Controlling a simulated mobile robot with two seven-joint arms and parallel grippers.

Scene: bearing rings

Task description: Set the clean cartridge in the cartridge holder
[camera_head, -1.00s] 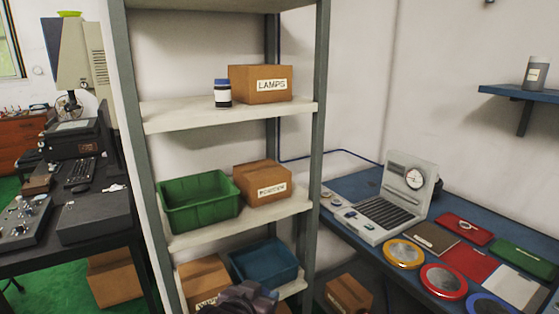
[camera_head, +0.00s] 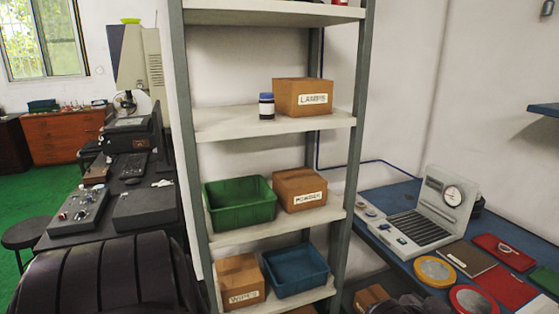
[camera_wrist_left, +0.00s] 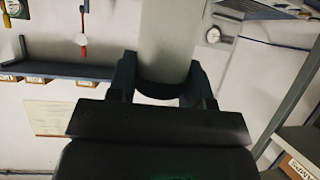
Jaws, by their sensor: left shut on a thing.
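In the left wrist view my left gripper (camera_wrist_left: 161,75) is shut on a pale grey cylindrical thing (camera_wrist_left: 167,38), which looks like the cartridge. One dark finger lies on each side of it, near its dark lower end. Its upper end runs out of the picture, and no marking shows that it is clean. In the head view neither gripper can be made out; a large dark ribbed part of my own arm fills the lower left. I cannot pick out the cartridge holder in either view.
A shelf rack (camera_head: 222,122) holds a LAMPS box (camera_head: 303,97), a blue-capped bottle (camera_head: 266,106), a green bin (camera_head: 240,203) and a blue bin (camera_head: 296,271). A dark worktable stands left.

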